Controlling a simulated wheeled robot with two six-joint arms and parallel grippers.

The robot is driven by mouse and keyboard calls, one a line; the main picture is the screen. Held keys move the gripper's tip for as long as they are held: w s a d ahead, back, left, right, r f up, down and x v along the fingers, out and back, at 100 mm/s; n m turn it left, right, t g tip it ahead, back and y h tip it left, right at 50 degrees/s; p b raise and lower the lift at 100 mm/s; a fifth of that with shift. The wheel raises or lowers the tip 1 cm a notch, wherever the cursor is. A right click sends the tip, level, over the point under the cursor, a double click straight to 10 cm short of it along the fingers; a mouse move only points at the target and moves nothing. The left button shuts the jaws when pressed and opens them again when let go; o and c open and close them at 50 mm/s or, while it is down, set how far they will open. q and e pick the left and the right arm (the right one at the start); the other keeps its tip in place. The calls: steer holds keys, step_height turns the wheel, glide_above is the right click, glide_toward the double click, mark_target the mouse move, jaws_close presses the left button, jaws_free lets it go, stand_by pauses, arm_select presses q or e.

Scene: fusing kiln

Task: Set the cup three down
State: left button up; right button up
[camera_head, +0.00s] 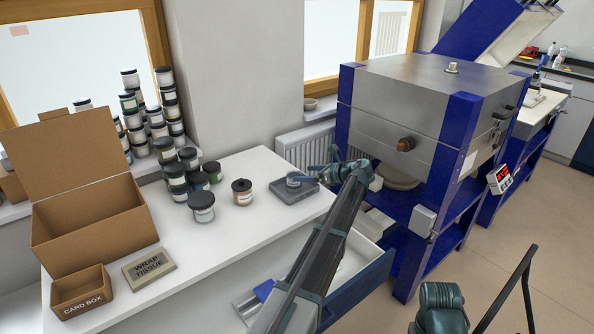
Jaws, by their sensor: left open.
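I cannot tell whether the fingers touch the cup. My left arm hides part of the counter's right end. My right gripper is not in view.
A "wrap tissue" block (149,269), a "card box" (82,292) and a larger carton (95,233) are further left. An open drawer (352,290) juts out below. A blue-framed kiln (420,105) stands at right.

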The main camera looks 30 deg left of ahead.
arm_select(q)
steer(key=p+v, duration=0.1)
steer(key=v, duration=0.4)
steer(key=s+d+f+n+h, duration=0.4)
steer(key=s+d+n, duration=0.1)
steer(key=s+d, duration=0.6)
steer(key=s+d+f+n+g+h, duration=0.1)
steer(key=s+d+f+n+h, duration=0.3)
steer(key=s+d, duration=0.7)
steer(key=s+d+f+n+h, duration=0.4)
steer(key=s+d, duration=0.7)
steer(key=s, duration=0.4)
steer(key=f+n, duration=0.1)
steer(key=n, duration=0.1)
steer(key=shift+f+n+g, duration=0.2)
steer(key=shift+n+g, duration=0.1)
steer(key=shift+g, duration=0.1)
steer(key=shift+d, duration=0.1)
step_height(320, 180, up, 12)
steer(key=p, duration=1.2)
steer(key=shift+f, duration=0.15)
